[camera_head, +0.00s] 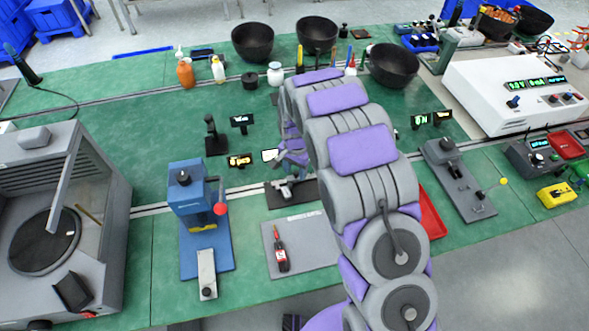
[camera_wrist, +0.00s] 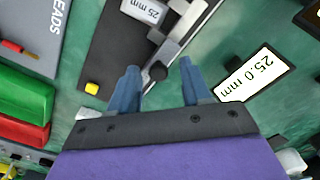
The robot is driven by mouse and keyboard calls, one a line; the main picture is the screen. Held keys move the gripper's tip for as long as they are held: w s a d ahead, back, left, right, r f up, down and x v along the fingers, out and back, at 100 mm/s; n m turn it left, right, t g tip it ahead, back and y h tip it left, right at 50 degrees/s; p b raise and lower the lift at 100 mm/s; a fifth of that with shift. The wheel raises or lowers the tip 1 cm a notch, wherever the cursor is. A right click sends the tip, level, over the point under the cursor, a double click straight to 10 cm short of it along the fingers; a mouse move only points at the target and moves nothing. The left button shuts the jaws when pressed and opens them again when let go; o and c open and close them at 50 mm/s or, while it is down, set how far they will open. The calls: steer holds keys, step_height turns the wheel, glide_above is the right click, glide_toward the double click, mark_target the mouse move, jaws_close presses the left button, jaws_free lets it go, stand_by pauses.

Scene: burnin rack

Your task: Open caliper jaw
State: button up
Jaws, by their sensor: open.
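The caliper (camera_wrist: 180,35) lies on a dark base plate (camera_wrist: 115,45) in the wrist view. It has silver bars, a small grey readout (camera_wrist: 145,10) reading 25 mm, and a round black knob (camera_wrist: 158,72). My gripper (camera_wrist: 160,78) is open, with one blue-grey finger on either side of the knob; I cannot tell whether either touches it. A tilted display (camera_wrist: 250,78) beside the plate reads 25.0 mm. In the head view my gripper (camera_head: 293,165) is over the caliper (camera_head: 286,190), and my arm hides part of that area.
A blue press (camera_head: 190,200) stands to the left. A red tray (camera_head: 430,212) and a grey lever fixture (camera_head: 458,180) are to the right. Green mat behind is partly clear.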

steer(key=shift+d, duration=0.25)
steer(key=shift+a, duration=0.25)
steer(key=c, duration=0.6)
steer(key=shift+d, duration=0.1)
jaws_close()
